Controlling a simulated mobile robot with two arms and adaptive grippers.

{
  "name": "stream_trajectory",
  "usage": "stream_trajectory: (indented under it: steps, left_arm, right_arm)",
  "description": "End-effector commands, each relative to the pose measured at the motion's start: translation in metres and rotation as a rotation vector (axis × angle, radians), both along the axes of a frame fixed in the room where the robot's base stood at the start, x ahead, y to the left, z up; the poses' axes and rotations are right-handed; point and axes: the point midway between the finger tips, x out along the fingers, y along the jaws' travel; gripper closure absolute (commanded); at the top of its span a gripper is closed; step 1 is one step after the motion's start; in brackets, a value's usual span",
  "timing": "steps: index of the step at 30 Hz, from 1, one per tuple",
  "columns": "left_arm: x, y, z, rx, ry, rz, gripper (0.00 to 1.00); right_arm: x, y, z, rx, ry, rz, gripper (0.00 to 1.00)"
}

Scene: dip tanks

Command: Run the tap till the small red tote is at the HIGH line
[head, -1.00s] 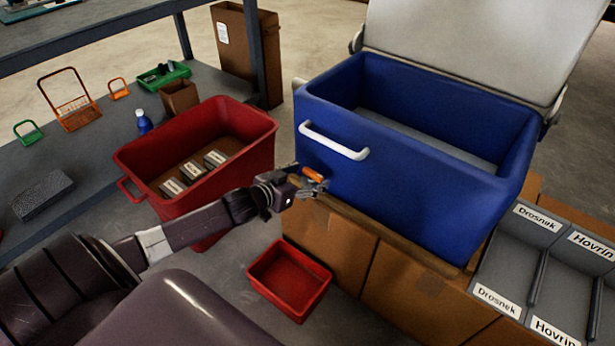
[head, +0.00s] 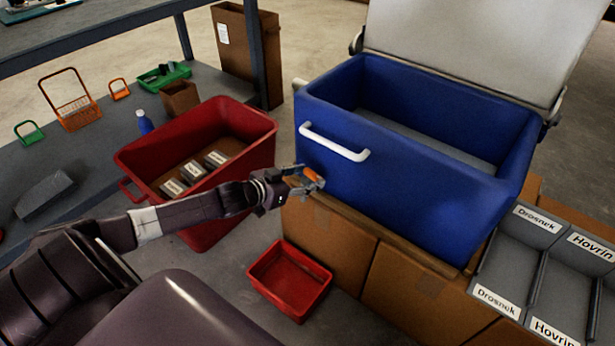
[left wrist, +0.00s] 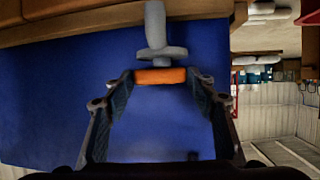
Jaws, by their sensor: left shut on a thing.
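The blue tank (head: 400,165) has a tap low on its front left side, with an orange handle (head: 313,174). My left gripper (head: 306,181) is at this tap, shut on the orange handle. In the left wrist view the handle (left wrist: 160,76) lies between the fingers (left wrist: 160,95), with the grey tap body (left wrist: 155,28) beyond it. The small red tote (head: 268,291) stands on the floor below the tap. Its inside looks red and bare; no water stream or HIGH line can be made out. My right gripper is not in view.
A large red tote (head: 262,150) with labelled boxes stands left of the tank, close behind my left forearm. Cardboard boxes (head: 335,245) support the tank. Grey labelled bins (head: 515,260) are at the right. A grey shelf (head: 90,160) holds baskets at the left.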

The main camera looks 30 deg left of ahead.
Motion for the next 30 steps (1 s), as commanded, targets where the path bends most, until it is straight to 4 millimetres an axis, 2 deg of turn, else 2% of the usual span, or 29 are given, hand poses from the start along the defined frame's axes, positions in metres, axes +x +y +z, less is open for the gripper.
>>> stream_trajectory:
  steps: [7,15,24,30]
  left_arm:
    - [0.002,0.006,0.002,0.004,-0.002,-0.117,0.72]
    - [0.003,0.009,0.002,0.004,-0.004,-0.245,0.72]
    - [0.004,0.011,0.001,0.001,-0.002,-0.382,0.72]
    - [0.005,0.012,0.0,0.001,-0.002,-0.462,0.72]
  right_arm:
    - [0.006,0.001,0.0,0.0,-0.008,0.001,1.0]
    - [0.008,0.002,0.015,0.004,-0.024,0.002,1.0]
    - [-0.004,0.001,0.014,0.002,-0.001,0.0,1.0]
    - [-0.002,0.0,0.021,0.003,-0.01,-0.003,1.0]
